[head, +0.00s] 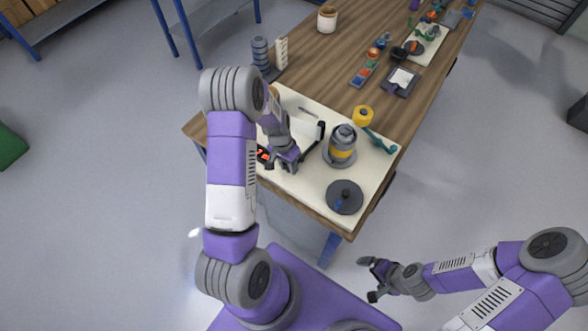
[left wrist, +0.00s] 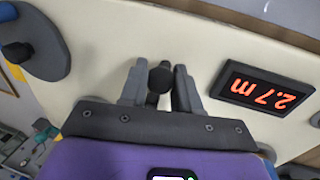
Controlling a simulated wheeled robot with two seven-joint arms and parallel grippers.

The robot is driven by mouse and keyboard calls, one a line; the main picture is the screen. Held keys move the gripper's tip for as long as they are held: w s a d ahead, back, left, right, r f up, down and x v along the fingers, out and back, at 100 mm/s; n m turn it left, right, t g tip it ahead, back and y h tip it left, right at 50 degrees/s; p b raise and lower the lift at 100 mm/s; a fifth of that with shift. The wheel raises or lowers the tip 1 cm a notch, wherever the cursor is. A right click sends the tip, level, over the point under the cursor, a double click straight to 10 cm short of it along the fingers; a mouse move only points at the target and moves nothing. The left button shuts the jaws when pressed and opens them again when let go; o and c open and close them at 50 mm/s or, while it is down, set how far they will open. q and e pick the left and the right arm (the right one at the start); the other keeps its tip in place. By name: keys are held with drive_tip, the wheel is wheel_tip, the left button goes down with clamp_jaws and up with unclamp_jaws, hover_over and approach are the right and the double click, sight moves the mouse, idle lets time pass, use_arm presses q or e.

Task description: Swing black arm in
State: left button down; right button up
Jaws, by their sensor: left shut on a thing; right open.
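The black arm (head: 313,147) shows in the head view as a thin dark bar on the cream board (head: 318,199), between my left gripper and the grey spindle with a yellow band (head: 342,152). My left gripper (head: 288,167) is low over the board at the arm's near end. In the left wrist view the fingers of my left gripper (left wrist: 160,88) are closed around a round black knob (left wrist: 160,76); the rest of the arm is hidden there. My right gripper (head: 375,280) is open and empty, off the table at the lower right.
A display reading 2.7 m (left wrist: 262,88) lies beside my left gripper. A dark disc with a blue part (head: 345,197) sits at the board's near corner. A yellow roll (head: 363,116) and a teal tool (head: 380,142) are behind the spindle. Trays and parts stand farther back.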

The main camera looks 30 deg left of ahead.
use_arm(q)
drive_tip(key=shift+w+a+m+b, duration=0.2)
drive_tip(key=shift+a+m+b, duration=0.5)
drive_tip(key=shift+m, duration=0.5)
drive_tip(key=shift+a, duration=0.1)
drive_tip(key=c, duration=0.8)
unclamp_jaws()
drive_tip(key=shift+c, duration=0.2)
drive_tip(key=shift+r, duration=0.15)
wheel_tip(320, 180, up, 7)
drive_tip(key=a, duration=0.1)
drive_tip(key=shift+w+a+r, duration=0.15)
drive_tip(key=shift+p, duration=0.3)
